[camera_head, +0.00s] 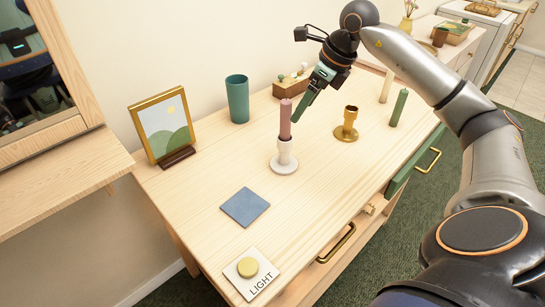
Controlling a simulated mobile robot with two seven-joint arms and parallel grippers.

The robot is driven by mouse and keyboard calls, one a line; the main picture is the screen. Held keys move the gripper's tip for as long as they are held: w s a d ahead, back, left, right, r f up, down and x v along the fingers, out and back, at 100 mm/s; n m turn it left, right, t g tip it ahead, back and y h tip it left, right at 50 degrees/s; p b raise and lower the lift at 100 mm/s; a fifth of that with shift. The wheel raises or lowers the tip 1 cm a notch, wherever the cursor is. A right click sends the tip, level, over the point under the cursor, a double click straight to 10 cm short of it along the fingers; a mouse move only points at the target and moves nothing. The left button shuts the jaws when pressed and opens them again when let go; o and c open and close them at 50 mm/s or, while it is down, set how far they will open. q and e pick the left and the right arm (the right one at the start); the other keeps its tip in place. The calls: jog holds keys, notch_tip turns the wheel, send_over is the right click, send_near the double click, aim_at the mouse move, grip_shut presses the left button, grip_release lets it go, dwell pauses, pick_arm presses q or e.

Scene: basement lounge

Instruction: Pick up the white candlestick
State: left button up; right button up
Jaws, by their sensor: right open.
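The white candlestick (284,160) stands upright on the wooden dresser top (330,175), on a round base. A pink candle (285,119) stands in it. My right arm reaches in from the right, over the back of the dresser. My right gripper (299,112) is open, with its green fingers pointing down and left at the upper part of the pink candle. It is above the candlestick and to the right of the candle in the picture; I cannot tell whether a finger touches the candle. My left gripper is not in view.
A brass candlestick (347,124) stands right of the white one, with a green candle (398,107) farther right. A teal cup (237,99) and framed picture (163,128) stand behind left. A blue square (245,206) and LIGHT button panel (250,273) lie in front. A green drawer (413,163) protrudes.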

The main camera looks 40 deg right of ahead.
aim_at(287, 137)
jog(key=shift+x, duration=6.15)
jog(key=shift+s+d+f, duration=0.1)
jog(key=shift+s+d, duration=0.1)
jog(key=shift+c, duration=0.3)
grip_shut()
